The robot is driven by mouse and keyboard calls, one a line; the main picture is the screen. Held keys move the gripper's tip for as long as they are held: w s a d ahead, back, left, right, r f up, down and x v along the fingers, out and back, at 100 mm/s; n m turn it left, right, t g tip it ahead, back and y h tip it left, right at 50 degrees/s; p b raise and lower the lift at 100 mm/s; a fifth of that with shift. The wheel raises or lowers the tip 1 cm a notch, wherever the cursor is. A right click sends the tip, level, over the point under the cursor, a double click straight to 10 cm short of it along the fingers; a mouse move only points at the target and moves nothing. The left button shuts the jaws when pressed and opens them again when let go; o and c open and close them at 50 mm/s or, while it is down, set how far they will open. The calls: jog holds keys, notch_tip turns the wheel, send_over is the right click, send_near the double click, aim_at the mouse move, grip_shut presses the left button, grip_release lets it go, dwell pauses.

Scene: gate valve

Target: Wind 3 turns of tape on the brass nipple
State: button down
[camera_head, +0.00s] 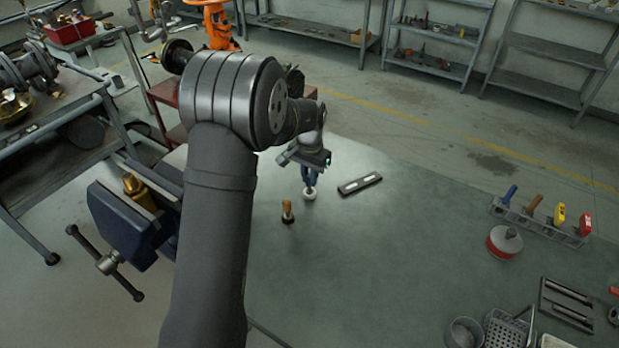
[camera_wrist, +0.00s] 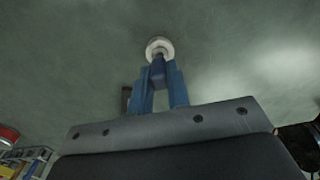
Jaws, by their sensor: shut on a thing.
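My gripper (camera_head: 309,186) points down over the green bench top, its blue fingers shut on a small white roll (camera_head: 309,194), seemingly the tape. In the wrist view the white roll (camera_wrist: 159,47) shows as a ring at the tips of the blue fingers (camera_wrist: 160,72). The roll is at or just above the bench; I cannot tell if it touches. A small brown upright piece on a dark base (camera_head: 287,211) stands just left of my gripper. A brass-coloured part (camera_head: 139,191) sits in the blue vise (camera_head: 122,222) at left. I cannot tell which of these is the brass nipple.
A dark flat bar with pale windows (camera_head: 360,184) lies right of my gripper. A tool rack (camera_head: 540,222), a red-and-grey round tin (camera_head: 504,242), a metal cup (camera_head: 464,333) and a tray (camera_head: 567,304) stand at right. The bench middle (camera_head: 380,250) is clear.

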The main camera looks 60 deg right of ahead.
jog(key=shift+r, duration=2.1)
jog(key=w+a+r+m, duration=0.5)
jog(key=w+a+r, duration=0.85)
jog(key=r, duration=0.35)
jog(key=w+a+r+n, duration=0.25)
jog(key=a+r, duration=0.25)
jog(key=a, duration=0.5)
jog(key=w+a+r+n, duration=0.1)
jog(key=a+r+n, duration=0.3)
jog(key=a, duration=0.6)
jog(key=shift+m, duration=0.75)
jog(key=shift+w+f, duration=0.1)
jog(key=shift+f, duration=1.95)
